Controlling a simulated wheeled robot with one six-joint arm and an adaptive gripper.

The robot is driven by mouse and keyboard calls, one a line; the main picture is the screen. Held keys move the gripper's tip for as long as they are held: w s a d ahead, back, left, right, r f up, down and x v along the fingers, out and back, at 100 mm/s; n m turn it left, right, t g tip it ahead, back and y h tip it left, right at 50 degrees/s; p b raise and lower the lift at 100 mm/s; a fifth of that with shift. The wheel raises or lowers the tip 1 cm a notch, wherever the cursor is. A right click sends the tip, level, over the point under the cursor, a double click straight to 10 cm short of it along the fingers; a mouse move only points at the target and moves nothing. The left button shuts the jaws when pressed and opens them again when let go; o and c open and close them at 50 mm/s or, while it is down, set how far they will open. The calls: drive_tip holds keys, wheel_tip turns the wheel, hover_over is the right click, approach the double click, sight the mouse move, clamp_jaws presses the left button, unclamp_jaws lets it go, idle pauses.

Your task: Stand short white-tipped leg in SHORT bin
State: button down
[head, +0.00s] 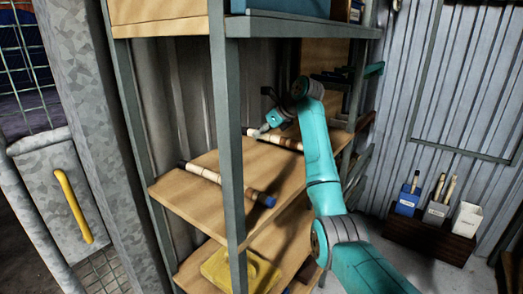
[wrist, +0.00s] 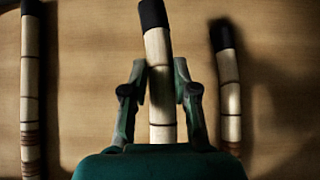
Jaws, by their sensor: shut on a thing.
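In the wrist view my gripper (wrist: 160,85) is shut on a pale jointed rattan leg (wrist: 158,50) with a dark upper end. Its other end is hidden behind the gripper, so no white tip shows there. In the head view my gripper (head: 270,123) is over the back of the wooden shelf, close to a rattan leg (head: 272,139); I cannot tell whether this is the held one. Three small bins stand at the right: a blue bin (head: 406,204), a grey bin (head: 436,212) and a white bin (head: 466,220). Their labels are too small to read.
Another leg with a blue end (head: 226,185) lies nearer on the shelf (head: 180,192). The wrist view shows legs left (wrist: 30,95) and right (wrist: 229,80) of my gripper. Shelf posts (head: 228,140) stand in front. A yellow object (head: 240,272) lies below.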

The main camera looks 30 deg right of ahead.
sight(277, 136)
drive_tip(key=shift+f, duration=2.9)
drive_tip(key=shift+f, duration=0.15)
drive_tip(key=c, duration=0.9)
unclamp_jaws()
drive_tip(key=v, duration=1.2)
drive_tip(key=shift+w, duration=0.1)
drive_tip(key=shift+s+d, duration=0.1)
drive_tip(key=shift+s, duration=0.15)
